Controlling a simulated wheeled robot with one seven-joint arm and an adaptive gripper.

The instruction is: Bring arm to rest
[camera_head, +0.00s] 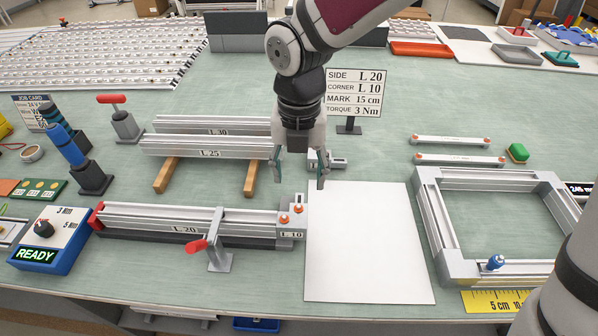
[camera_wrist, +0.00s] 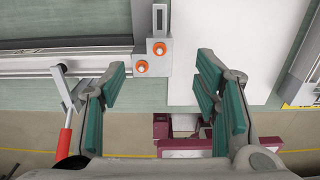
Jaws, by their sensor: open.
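My gripper (camera_head: 299,172) hangs open and empty above the table, near the top left corner of a white sheet (camera_head: 368,245). In the wrist view my gripper (camera_wrist: 165,95) shows its green finger pads wide apart with nothing between them. The corner piece also shows in the wrist view (camera_wrist: 154,47). A red-handled clamp (camera_head: 219,243) stands at the profile's front side.
Profiles marked L 30 (camera_head: 190,124) and L 25 (camera_head: 185,146) lie behind on wooden bars. A square frame (camera_head: 438,235) with a blue-topped piece (camera_head: 495,262) is at right. A blue box reading READY (camera_head: 45,243) is front left. A sign (camera_head: 354,92) stands behind my gripper.

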